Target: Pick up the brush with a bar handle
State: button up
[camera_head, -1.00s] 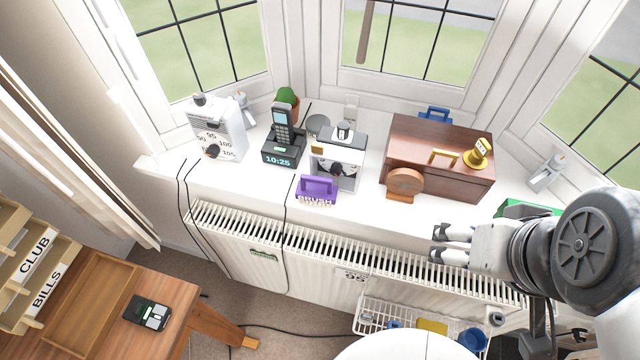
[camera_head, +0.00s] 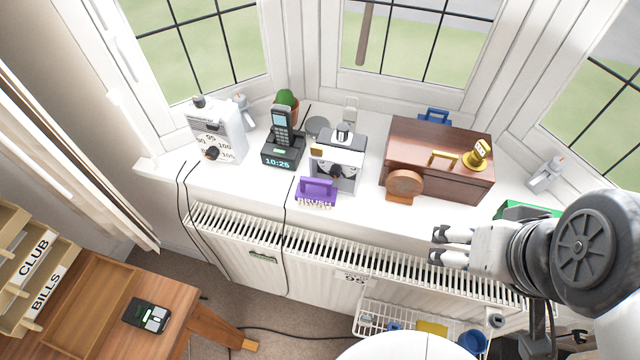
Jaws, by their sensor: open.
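A purple brush (camera_head: 317,190) with a bar handle on top stands at the front edge of the white window sill, its pale bristles facing down. It is just in front of a silver and black device. My gripper (camera_head: 436,246) is at the right, in front of the radiator, with its two fingers apart and pointing left. It is open and empty, well to the right of the brush and nearer to me.
A brown wooden box (camera_head: 441,137) with yellow items on it stands right of the brush. A round wooden piece (camera_head: 404,183) stands before it. A phone in its dock (camera_head: 283,140) stands to the left. A black cable hangs over the sill edge close to the brush. The radiator (camera_head: 330,255) lies below.

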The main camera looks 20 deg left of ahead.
aim_at(315, 191)
jog(key=j+u, duration=0.2)
jog(key=j, duration=0.25)
jog(key=i+j+u, duration=0.15)
jog(key=j, duration=0.25)
jog(key=i+j+u, duration=0.2)
jog(key=j, duration=0.25)
